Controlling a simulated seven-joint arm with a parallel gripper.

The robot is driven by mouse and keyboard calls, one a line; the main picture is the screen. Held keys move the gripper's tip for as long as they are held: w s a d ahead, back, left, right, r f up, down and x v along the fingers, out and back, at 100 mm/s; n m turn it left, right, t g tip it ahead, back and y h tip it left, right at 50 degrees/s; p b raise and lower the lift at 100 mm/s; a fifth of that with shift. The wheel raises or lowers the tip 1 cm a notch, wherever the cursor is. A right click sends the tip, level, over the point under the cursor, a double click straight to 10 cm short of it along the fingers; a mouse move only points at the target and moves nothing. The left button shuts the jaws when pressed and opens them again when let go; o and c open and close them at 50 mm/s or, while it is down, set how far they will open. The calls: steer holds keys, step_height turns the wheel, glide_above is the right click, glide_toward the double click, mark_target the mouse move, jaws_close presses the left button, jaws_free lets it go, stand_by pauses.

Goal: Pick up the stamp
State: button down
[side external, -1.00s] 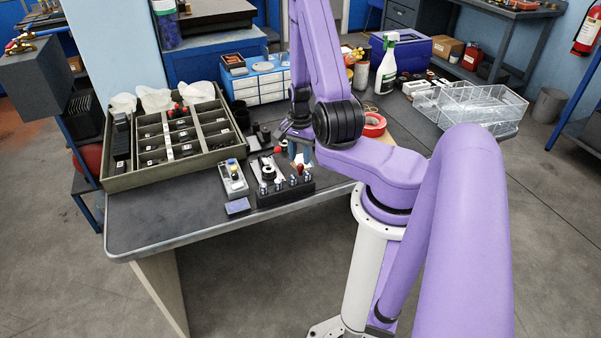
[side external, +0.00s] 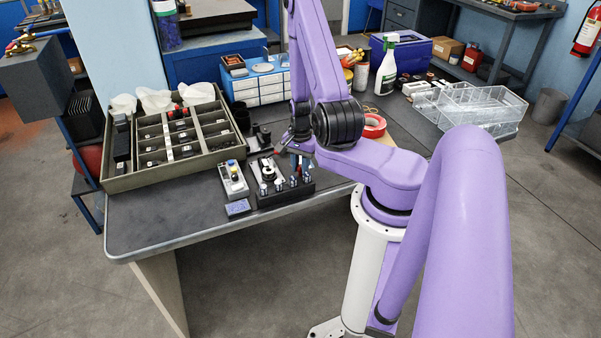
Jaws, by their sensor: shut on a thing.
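My gripper (side external: 300,158) points down over the right part of a black rack (side external: 284,195) at the front of the bench. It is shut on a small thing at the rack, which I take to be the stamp. The fingers and the arm hide most of that thing, so its shape is not clear. Several small silver-and-dark pieces stand upright in the rack below and to the left of the fingers. I cannot tell whether the held thing is still seated in the rack.
A grey box with coloured buttons (side external: 233,180) and a small blue pad (side external: 237,208) lie left of the rack. A compartmented tray (side external: 147,178) fills the bench's left side. Red tape (side external: 374,124), a spray bottle (side external: 387,68) and clear bins (side external: 484,107) stand to the right. The front-left bench top is clear.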

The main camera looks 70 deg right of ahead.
steer(key=shift+r, duration=0.2)
steer(key=shift+r, duration=0.45)
steer(key=s+r, duration=0.1)
steer(key=r, duration=0.1)
steer(key=s+a+r, duration=0.1)
steer(key=r, duration=0.1)
steer(key=a+r, duration=0.1)
steer(key=r, duration=0.1)
steer(key=shift+s+a, duration=0.1)
steer(key=shift+s, duration=0.3)
steer(key=shift+s+a+r, duration=0.2)
steer(key=shift+s+r, duration=0.05)
steer(key=shift+r, duration=0.15)
steer(key=shift+s+a+r, duration=0.2)
steer(key=shift+r, duration=0.2)
steer(key=s+a+r, duration=0.4)
steer(key=s+a, duration=0.1)
steer(key=s, duration=0.2)
steer(key=shift+s+a, duration=0.15)
steer(key=shift+a, duration=0.15)
steer(key=shift+r, duration=0.1)
